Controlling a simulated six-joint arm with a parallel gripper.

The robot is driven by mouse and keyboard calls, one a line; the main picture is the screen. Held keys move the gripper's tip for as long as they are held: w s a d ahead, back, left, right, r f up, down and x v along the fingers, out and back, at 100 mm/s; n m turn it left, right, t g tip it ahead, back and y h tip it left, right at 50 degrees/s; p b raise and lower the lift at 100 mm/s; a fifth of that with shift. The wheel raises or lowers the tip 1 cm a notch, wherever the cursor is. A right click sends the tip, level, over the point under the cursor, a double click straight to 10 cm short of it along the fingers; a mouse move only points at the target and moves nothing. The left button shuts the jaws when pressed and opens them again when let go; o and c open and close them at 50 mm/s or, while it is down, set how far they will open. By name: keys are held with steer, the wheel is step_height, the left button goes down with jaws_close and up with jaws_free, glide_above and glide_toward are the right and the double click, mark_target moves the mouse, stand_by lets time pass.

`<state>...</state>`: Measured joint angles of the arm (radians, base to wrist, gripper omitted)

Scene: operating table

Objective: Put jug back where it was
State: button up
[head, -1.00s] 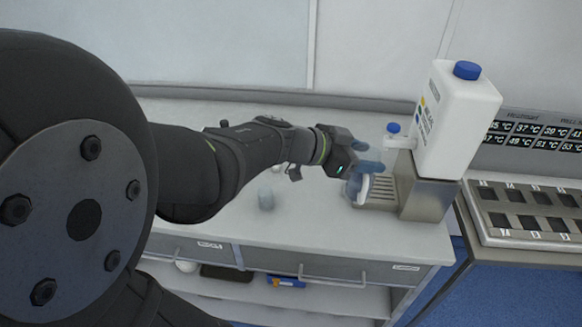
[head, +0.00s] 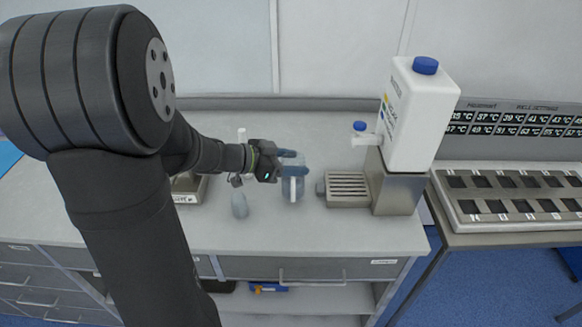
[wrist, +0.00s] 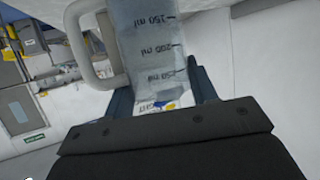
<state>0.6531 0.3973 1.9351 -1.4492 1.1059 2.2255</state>
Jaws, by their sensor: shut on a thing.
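The clear bluish jug (head: 289,188) is in my gripper (head: 293,162), over the bench and just left of the dispenser's drip tray. My gripper's blue fingers are shut on the jug. In the wrist view the jug (wrist: 152,40) shows ml marks, and its pale handle (wrist: 78,38) is on the left. The gripper (wrist: 160,95) has a finger on each side of it. I cannot tell whether the jug's base touches the bench, nor whether it holds liquid.
The dispenser, a white canister (head: 418,115) on a metal stand (head: 397,190), has a slotted drip tray (head: 347,188) with nothing on it. A small grey-blue object (head: 240,205) stands left of the jug. A metal device (head: 187,190) is partly behind my arm. Bench front is clear.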

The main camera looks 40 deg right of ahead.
steer(key=shift+f, duration=1.05)
steer(key=shift+f, duration=0.2)
steer(key=o, duration=1.1)
steer(key=shift+r, duration=0.25)
steer(key=v, duration=1.2)
steer(key=shift+f, duration=0.1)
steer(key=shift+s, duration=0.1)
